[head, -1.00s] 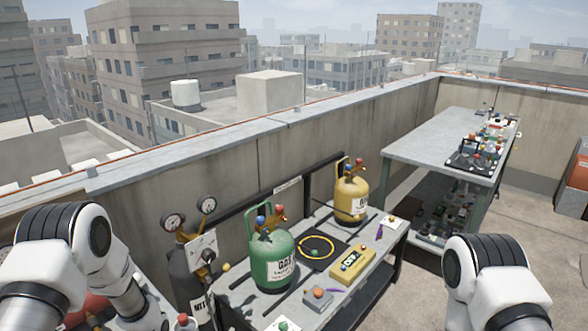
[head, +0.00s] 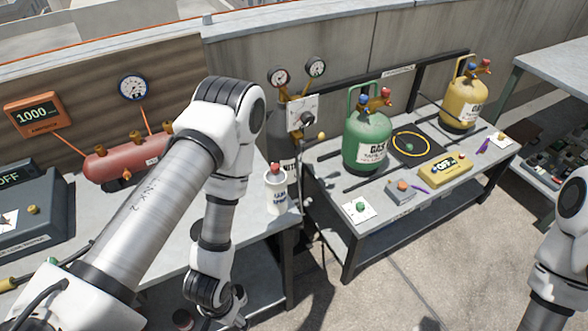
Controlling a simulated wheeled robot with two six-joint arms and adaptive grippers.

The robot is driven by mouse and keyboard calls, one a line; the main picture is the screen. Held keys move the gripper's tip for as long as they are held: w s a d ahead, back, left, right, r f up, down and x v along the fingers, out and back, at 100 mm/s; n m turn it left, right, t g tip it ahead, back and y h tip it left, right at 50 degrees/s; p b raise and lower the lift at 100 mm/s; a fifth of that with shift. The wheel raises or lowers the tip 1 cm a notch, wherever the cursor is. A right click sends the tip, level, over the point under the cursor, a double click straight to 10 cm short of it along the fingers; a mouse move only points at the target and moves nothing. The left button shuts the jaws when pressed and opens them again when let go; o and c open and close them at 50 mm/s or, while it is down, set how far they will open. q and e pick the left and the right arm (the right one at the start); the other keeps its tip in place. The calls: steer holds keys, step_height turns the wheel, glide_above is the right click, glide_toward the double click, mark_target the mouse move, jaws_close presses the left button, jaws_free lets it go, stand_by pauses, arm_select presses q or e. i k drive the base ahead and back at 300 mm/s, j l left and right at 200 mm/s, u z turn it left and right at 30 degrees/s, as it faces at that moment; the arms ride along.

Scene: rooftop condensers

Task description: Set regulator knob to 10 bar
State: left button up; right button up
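The regulator's dark round knob (head: 307,119) sits on a pale square plate (head: 291,110) on top of a dark gas cylinder (head: 287,150), beyond the left table's right end. Two round gauges, a left gauge (head: 278,77) and a right gauge (head: 316,67), stand above the plate; their readings are too small to tell. My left gripper (head: 238,308) hangs low by the left table's front edge, well below and left of the knob and not touching it. Its fingers are too small and partly hidden to judge. My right arm shows at the right edge, but its gripper is out of view.
A white bottle (head: 276,190) stands on the left table (head: 170,255), beside my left forearm. A red tank (head: 125,158) and an orange display (head: 34,114) are farther left. The right bench (head: 335,205) holds a green cylinder (head: 366,142), a yellow cylinder (head: 462,102) and a yellow scale (head: 445,170).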

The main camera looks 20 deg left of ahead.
mark_target(307, 119)
steer(key=u, duration=0.2)
steer(key=i+l+u, duration=0.4)
steer(key=l, duration=0.25)
steer(key=l+u, duration=0.2)
steer(key=i+l+u, duration=0.2)
steer(key=l, duration=0.3)
steer(key=l+u, duration=0.2)
steer(key=l, duration=0.2)
